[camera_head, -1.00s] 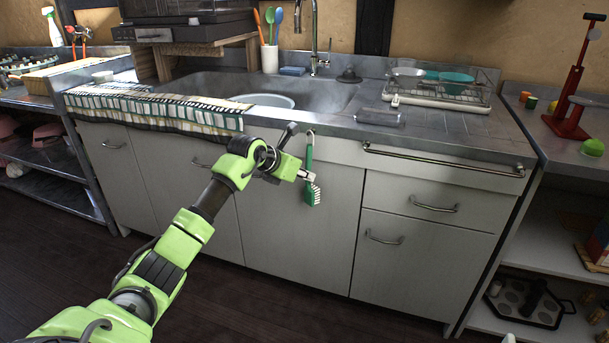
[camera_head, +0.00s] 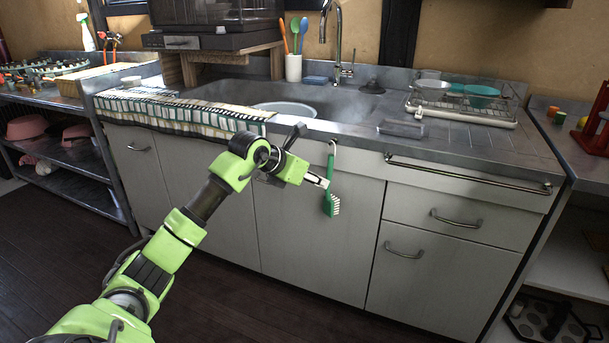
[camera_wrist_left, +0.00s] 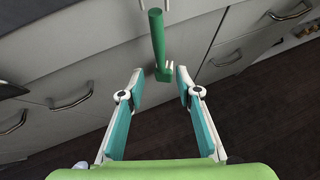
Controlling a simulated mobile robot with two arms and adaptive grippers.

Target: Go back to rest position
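My left gripper (camera_head: 322,182) is in front of the sink cabinet, beside a green brush (camera_head: 332,197) with white bristles. The brush hangs upright by its top from a hook on the cabinet front. In the left wrist view my left gripper (camera_wrist_left: 161,76) has its two fingers spread apart. The green brush (camera_wrist_left: 158,40) shows there just beyond the fingertips, its bristle end near the gap between them. I cannot tell whether a finger touches it. My right gripper is not in view.
The cabinet front (camera_head: 310,235) with bar handles is close to the left gripper. Above it are the sink (camera_head: 225,90), a striped cloth (camera_head: 180,110) on the counter edge and a dish rack (camera_head: 465,108). The dark floor (camera_head: 240,305) in front is clear.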

